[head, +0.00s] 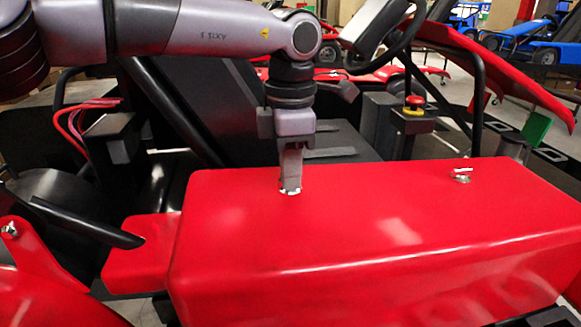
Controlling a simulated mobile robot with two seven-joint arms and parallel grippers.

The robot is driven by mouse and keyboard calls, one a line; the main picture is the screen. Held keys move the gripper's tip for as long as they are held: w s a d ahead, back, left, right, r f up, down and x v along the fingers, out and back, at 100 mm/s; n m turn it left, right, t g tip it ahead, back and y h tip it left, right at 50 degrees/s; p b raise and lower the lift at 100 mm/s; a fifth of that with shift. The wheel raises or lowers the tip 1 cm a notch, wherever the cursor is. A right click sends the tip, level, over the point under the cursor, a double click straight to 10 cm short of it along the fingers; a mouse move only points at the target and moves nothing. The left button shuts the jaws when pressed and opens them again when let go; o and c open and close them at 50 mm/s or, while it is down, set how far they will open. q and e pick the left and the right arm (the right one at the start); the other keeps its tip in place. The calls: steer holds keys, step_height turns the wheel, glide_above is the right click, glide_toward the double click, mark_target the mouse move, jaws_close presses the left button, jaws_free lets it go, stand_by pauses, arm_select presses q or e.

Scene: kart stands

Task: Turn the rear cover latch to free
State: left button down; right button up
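The red rear cover (400,225) is a long box with two silver latches on its top face. My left gripper (290,186) points straight down at the nearer-left latch (289,191). Its fingertips are at the latch, and only the silver edge of the latch's base shows around them. The latch's handle is hidden by the fingers, so I cannot tell which way it is turned or whether the fingers are closed on it. The other latch (461,174), at the right, stands uncovered with its small handle lying roughly sideways. My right gripper is not in view.
Behind the cover are the black seat (335,142), a steering wheel (385,40) and a red stop button (414,102) on a yellow base. Pink-red cables (78,120) hang at the left.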

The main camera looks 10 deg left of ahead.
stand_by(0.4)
arm_select(q)
steer(key=n+b, duration=0.1)
steer(key=n, duration=0.3)
steer(key=shift+n, duration=0.4)
steer(key=n+b, duration=0.1)
steer(key=n, duration=0.3)
steer(key=shift+n+b, duration=0.3)
steer(key=n+b, duration=0.1)
steer(key=n, duration=0.3)
steer(key=shift+r+n+b, duration=0.1)
steer(key=shift+n+b, duration=0.55)
steer(key=shift+n, duration=1.65)
steer(key=c, duration=1.2)
jaws_free()
